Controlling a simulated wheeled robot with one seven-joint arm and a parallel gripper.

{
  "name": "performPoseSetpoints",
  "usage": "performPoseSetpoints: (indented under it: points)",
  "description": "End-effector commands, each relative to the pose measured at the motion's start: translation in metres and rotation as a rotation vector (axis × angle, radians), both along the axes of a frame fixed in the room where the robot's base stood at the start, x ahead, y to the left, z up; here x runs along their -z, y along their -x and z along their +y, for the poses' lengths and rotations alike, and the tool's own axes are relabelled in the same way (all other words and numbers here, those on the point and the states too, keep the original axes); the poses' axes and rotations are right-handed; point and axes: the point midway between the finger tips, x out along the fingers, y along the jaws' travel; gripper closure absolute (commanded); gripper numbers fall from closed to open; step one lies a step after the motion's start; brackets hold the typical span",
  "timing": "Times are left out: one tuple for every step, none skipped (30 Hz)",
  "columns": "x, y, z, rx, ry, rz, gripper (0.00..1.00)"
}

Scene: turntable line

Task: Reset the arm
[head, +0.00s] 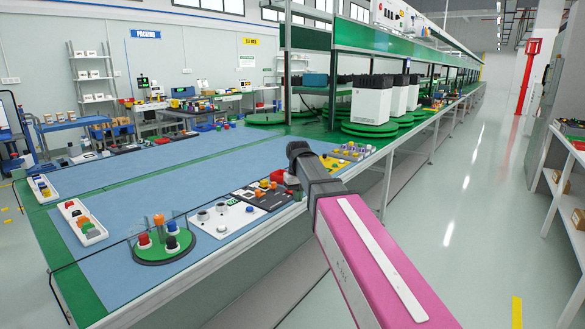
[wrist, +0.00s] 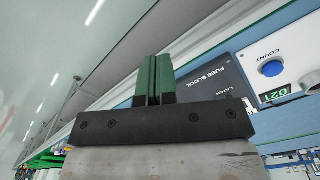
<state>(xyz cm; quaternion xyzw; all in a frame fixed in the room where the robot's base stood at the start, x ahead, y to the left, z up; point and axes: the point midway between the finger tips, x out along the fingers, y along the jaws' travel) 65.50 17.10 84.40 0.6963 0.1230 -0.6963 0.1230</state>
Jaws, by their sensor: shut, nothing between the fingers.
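My gripper (wrist: 154,80) shows in the wrist view with its green fingers together and nothing between them. In the head view my pink arm link (head: 375,265) reaches up from the lower right to a dark joint near the table edge. My gripper cannot be made out in the head view.
The blue-topped table (head: 150,185) holds a white button panel (head: 222,218), a dark panel (head: 262,195), a green turntable (head: 163,248) with coloured parts and a white tray (head: 82,221). White boxes (head: 370,105) stand further back. The aisle floor (head: 470,190) at right is clear.

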Motion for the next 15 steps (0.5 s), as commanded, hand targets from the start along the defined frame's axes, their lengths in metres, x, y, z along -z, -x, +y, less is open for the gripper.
performPoseSetpoints:
  points:
    - [0.008, 0.004, -0.005, 0.007, 0.000, 0.001, 1.00]
    - [0.012, 0.005, -0.008, 0.012, 0.000, 0.001, 1.00]
    - [0.019, 0.007, -0.011, 0.018, 0.000, 0.001, 1.00]
    - [0.024, 0.009, -0.014, 0.023, 0.001, 0.002, 1.00]
    - [0.029, 0.011, -0.018, 0.029, 0.001, 0.002, 1.00]
    - [0.036, 0.013, -0.022, 0.036, 0.000, 0.001, 1.00]
    - [0.043, 0.015, -0.025, 0.043, 0.000, 0.001, 1.00]
    - [0.049, 0.018, -0.029, 0.049, 0.001, 0.002, 1.00]
    - [0.058, 0.022, -0.034, 0.059, 0.001, 0.002, 1.00]
    - [0.065, 0.024, -0.039, 0.067, 0.000, 0.001, 1.00]
    - [0.073, 0.028, -0.044, 0.076, 0.001, 0.003, 1.00]
    - [0.085, 0.034, -0.051, 0.090, 0.001, 0.002, 1.00]
    - [0.095, 0.039, -0.057, 0.100, 0.001, 0.003, 1.00]
    - [0.104, 0.044, -0.063, 0.111, 0.001, 0.003, 1.00]
    - [0.118, 0.051, -0.072, 0.126, 0.001, 0.003, 1.00]
